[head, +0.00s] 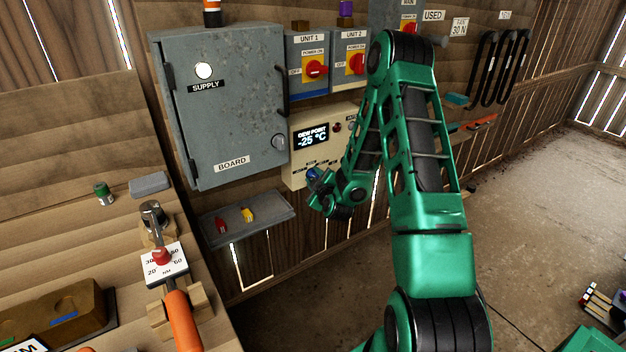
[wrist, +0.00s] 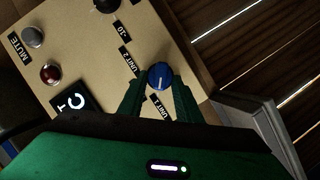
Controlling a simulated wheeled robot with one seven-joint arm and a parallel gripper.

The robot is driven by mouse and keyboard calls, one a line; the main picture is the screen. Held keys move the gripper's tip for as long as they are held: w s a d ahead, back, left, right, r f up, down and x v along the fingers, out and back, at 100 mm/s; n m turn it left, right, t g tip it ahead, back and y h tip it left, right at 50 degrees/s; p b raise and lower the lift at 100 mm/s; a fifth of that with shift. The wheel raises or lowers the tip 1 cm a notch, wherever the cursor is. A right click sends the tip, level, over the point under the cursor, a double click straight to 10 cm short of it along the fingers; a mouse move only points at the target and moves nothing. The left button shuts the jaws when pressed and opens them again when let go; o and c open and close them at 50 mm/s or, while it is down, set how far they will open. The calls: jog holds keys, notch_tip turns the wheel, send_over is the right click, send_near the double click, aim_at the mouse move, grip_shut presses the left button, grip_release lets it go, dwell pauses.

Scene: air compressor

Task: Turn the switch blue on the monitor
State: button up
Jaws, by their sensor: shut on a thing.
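The monitor (head: 299,144) is a beige box on the wall below the two unit switches, with a display reading "DEW POINT -25 °C". Its blue switch (wrist: 159,76) is a round knob with a white pointer line, beside labels "UNIT 1" and "UNIT 2" in the wrist view. My gripper (wrist: 159,84) has its two green fingers on either side of the blue knob, shut on it. In the head view my gripper (head: 316,185) is at the monitor's lower edge, and my arm covers the monitor's right part.
A grey cabinet labelled BOARD (head: 222,110) stands left of the monitor. Red switches for UNIT 1 (head: 316,68) and UNIT 2 (head: 357,64) are above. A grey shelf (head: 270,222) with red and yellow items is below left. A red button (wrist: 50,74) and a dark knob (wrist: 106,4) share the panel.

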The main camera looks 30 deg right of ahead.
jog(key=shift+a, duration=0.1)
jog(key=m+y, duration=0.1)
jog(key=m+g+y, duration=0.1)
jog(key=m, duration=0.1)
jog(key=shift+s+d+r+m+y, duration=0.1)
jog(key=shift+d+m+y, duration=0.2)
jog(key=m+y, duration=0.1)
jog(key=d+m+y, duration=0.1)
jog(key=m, duration=0.1)
jog(key=shift+m, duration=0.3)
jog(key=m+y, duration=0.2)
jog(key=m, duration=0.1)
jog(key=shift+s+d+f, duration=0.1)
jog(key=shift+d+f, duration=0.1)
jog(key=shift+d+f+m+y, duration=0.1)
jog(key=shift+m+y, duration=0.6)
jog(key=shift+m, duration=0.15)
jog(key=shift+d+f+m+y, duration=0.1)
jog(key=shift+m+y, duration=0.6)
jog(key=shift+m, duration=0.15)
jog(key=shift+t, duration=0.3)
